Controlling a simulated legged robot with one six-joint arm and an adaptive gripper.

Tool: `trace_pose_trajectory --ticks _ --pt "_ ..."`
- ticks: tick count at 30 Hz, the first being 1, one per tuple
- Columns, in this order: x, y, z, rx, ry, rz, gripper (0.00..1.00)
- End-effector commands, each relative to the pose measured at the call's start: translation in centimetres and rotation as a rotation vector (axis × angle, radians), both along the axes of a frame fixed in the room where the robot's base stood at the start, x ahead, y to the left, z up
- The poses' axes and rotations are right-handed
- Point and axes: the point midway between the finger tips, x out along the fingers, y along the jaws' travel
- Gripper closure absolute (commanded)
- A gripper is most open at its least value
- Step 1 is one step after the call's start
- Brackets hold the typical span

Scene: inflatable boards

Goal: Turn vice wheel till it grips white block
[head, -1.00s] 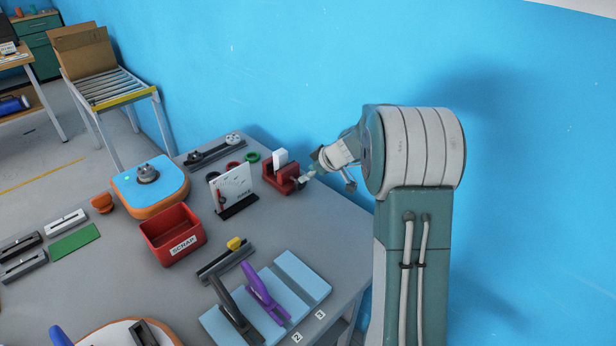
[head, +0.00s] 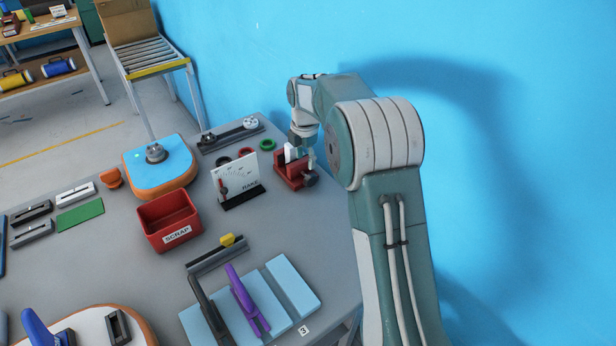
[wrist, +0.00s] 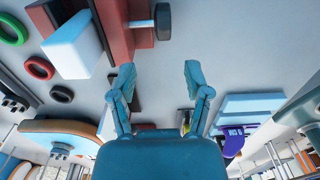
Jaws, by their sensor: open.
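The red vice (head: 287,178) stands near the table's back right edge, and its red body also shows at the top of the wrist view (wrist: 116,32). The white block (head: 289,151) stands upright in the vice; it shows in the wrist view (wrist: 76,46) beside a red jaw. I cannot tell whether both jaws touch it. The dark vice wheel (head: 311,179) is on the right end, on a short shaft in the wrist view (wrist: 163,21). My gripper (wrist: 159,78) is open and empty, its fingers apart from the wheel. In the head view its fingertips are hard to make out.
A white gauge panel (head: 236,181) stands left of the vice. Red, black and green rings (head: 267,145) lie behind it. A red SCRAP bin (head: 169,221) and a light blue rack with a purple tool (head: 246,300) are nearer. The blue wall is close behind.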

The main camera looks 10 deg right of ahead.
Motion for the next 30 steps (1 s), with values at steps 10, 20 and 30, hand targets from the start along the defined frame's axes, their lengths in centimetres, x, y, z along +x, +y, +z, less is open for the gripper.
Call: trace_pose_trajectory --ticks 10,20,30 --pt "0.0 -0.2 -6.2 0.002 0.002 -0.004 0.37" --pt "0.0 -0.2 -7.6 0.002 -0.001 -0.004 0.37" --pt "0.0 -0.3 -7.6 0.003 -0.002 -0.004 1.00"
